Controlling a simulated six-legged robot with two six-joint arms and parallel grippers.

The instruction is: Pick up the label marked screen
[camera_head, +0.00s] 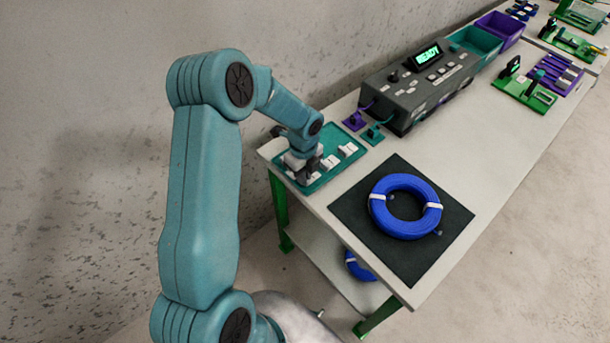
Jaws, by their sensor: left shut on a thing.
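A teal tray (318,183) lies at the left end of the white table and holds several small white labels. One white label (348,149) and another label (329,162) show beside my gripper. The writing on them is too small to read, so I cannot tell which is marked screen. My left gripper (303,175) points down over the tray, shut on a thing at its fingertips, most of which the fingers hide. I cannot tell whether that thing is lifted off the tray. My right gripper is not in view.
A blue cable coil (405,206) with white ties lies on a black mat (356,218). A dark tester box (420,85) reading READY stands behind, near purple and teal clips. A teal bin (475,42) and purple bin (501,27) are farther back. Another coil (358,265) sits on the lower shelf.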

